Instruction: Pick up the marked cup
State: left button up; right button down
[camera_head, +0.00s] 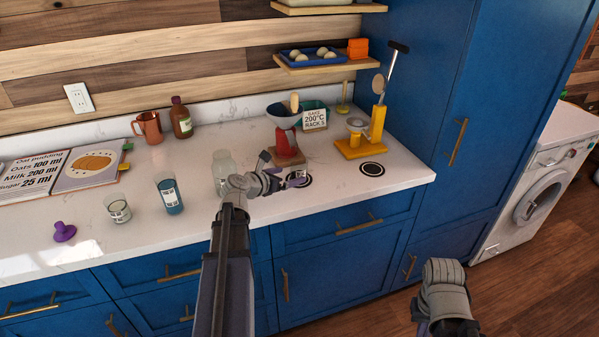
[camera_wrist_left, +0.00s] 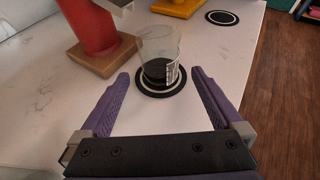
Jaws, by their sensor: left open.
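A clear glass cup with dark marks on its side (camera_wrist_left: 158,55) stands upright on a black coaster with a white ring (camera_wrist_left: 162,88) in the left wrist view. Its lower part looks dark; I cannot tell whether that is contents or the coaster seen through it. My left gripper (camera_head: 284,172) is open over the counter by this coaster. In the left wrist view its two purple fingers (camera_wrist_left: 163,90) point toward the cup, one on each side and apart from it. In the head view the gripper mostly hides this cup. My right gripper's fingers do not show.
A red device on a wooden base (camera_head: 286,145) stands just behind the cup. A yellow stand (camera_head: 366,140) and an empty coaster (camera_head: 371,169) are to the right. A jar (camera_head: 222,165), a blue-filled glass (camera_head: 169,196) and a small labelled glass (camera_head: 118,209) stand left.

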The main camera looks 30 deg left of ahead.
aim_at(299, 171)
pick_arm(q)
jog(key=shift+b+x, duration=0.9)
jog(key=shift+x, duration=2.4)
jog(key=shift+r, duration=0.2)
jog(key=c, duration=1.4)
